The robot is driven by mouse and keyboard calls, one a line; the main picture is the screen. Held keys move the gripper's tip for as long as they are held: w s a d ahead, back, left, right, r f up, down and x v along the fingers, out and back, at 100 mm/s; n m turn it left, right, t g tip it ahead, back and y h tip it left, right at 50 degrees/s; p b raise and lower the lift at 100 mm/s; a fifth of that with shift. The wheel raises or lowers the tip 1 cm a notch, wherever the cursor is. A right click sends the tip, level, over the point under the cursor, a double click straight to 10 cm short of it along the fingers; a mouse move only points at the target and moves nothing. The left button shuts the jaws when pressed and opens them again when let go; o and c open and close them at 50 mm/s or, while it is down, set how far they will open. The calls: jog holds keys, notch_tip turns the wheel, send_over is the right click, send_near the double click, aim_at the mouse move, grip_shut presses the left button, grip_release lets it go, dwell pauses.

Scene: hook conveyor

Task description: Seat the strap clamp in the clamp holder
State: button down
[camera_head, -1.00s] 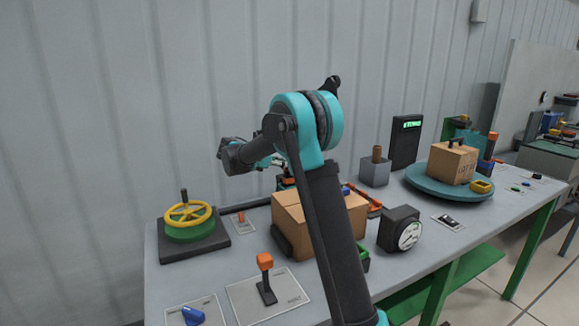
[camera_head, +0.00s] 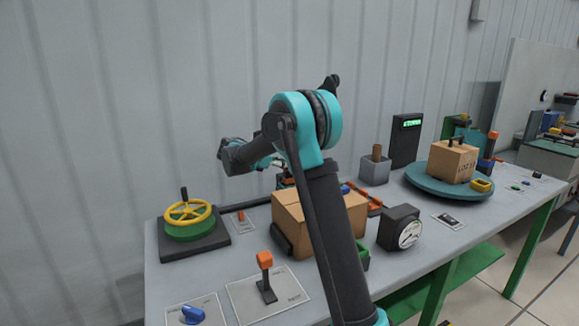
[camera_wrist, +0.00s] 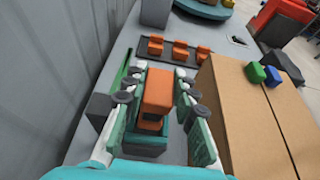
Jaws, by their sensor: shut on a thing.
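My gripper (camera_wrist: 159,84) shows in the wrist view with its fingers on both sides of an orange block with a dark lower part, which I take to be the strap clamp (camera_wrist: 158,92). The gripper is shut on it. A dark piece shows just below the clamp; I cannot tell whether they touch. Ahead, a dark strip (camera_wrist: 168,58) carries three orange pieces; I cannot tell whether it is the clamp holder. In the head view my arm and the cardboard box hide most of the gripper and the clamp.
A cardboard box (camera_head: 290,222) stands close right of the gripper; it fills the right of the wrist view (camera_wrist: 235,115). The ribbed wall (camera_head: 120,100) is behind the table. A handwheel (camera_head: 187,217), an orange lever (camera_head: 265,262), a gauge (camera_head: 398,229) and a turntable (camera_head: 420,181) stand around.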

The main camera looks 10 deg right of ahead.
jog(key=shift+f, duration=1.15)
dwell(0.4)
jog(key=c, duration=1.1)
grip_release()
jog(key=shift+c, duration=0.2)
